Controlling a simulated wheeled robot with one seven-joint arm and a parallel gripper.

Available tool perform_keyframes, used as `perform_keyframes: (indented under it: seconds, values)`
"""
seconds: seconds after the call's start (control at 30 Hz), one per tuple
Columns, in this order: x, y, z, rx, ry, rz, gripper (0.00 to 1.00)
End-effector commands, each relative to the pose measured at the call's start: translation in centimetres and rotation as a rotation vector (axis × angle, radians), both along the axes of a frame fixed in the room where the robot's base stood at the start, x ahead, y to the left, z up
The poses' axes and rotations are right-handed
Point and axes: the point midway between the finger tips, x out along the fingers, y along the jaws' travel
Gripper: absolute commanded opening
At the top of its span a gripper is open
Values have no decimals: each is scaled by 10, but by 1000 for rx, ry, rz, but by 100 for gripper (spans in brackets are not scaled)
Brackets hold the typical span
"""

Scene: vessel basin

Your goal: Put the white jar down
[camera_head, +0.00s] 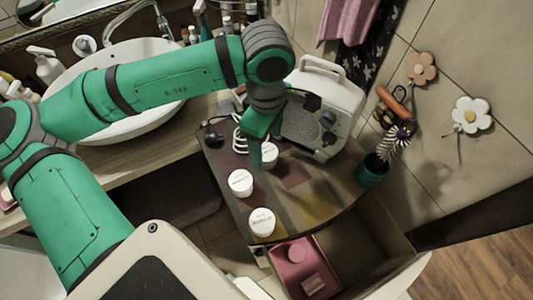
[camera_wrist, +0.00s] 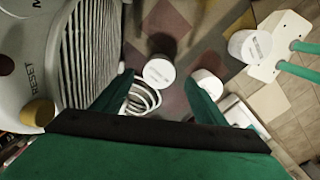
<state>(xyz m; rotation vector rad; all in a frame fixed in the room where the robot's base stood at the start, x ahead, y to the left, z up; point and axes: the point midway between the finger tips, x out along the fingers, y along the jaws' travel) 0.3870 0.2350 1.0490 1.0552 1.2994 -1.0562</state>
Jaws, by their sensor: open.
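Three similar white jars stand on the patterned cabinet top (camera_head: 318,196). In the head view, one white jar (camera_head: 269,154) is beside my gripper (camera_head: 262,150) and partly hidden by a green finger. In the wrist view, this jar (camera_wrist: 158,72) appears in the gap just beyond my open fingertips (camera_wrist: 157,84). A second white jar (camera_head: 240,182) is close by, near the right finger in the wrist view (camera_wrist: 207,84). The third white jar (camera_head: 262,222) is nearer the cabinet's front edge. I cannot tell which jar the task means. My gripper holds nothing.
A white radio-like device (camera_head: 325,105) stands close behind my gripper. A coiled white cable (camera_wrist: 143,98) lies beside the jars. A teal cup with a brush (camera_head: 372,170) stands at the right edge. An open drawer (camera_head: 370,262) holds pink items. A basin (camera_head: 130,75) is at left.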

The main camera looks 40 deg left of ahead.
Motion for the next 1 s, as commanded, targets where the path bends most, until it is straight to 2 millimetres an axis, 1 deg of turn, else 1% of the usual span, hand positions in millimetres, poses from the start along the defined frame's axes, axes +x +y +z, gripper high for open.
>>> perform_keyframes:
  seconds: [0.07, 0.3, 0.4, 0.5, 0.7, 0.73, 0.77, 0.8, 0.87, 0.9, 0.97, 1.0]
  values:
    - [0, 1, -5, 1, 1, 1, 66]
    - [-1, 6, -38, 1, 2, 3, 66]
    - [-1, 6, -47, 1, 1, 4, 66]
    - [-1, 6, -52, 1, -1, 5, 66]
    - [-1, 6, -52, 1, -1, 5, 66]
    - [-1, 6, -52, 1, -1, 5, 61]
    - [-1, 6, -52, 1, -1, 5, 54]
    - [-1, 6, -52, 1, -1, 5, 44]
    - [-1, 6, -52, 1, -1, 5, 30]
    - [-1, 6, -52, 1, -1, 5, 20]
    - [-1, 6, -52, 1, -1, 5, 20]
    - [-1, 6, -52, 1, -1, 5, 16]
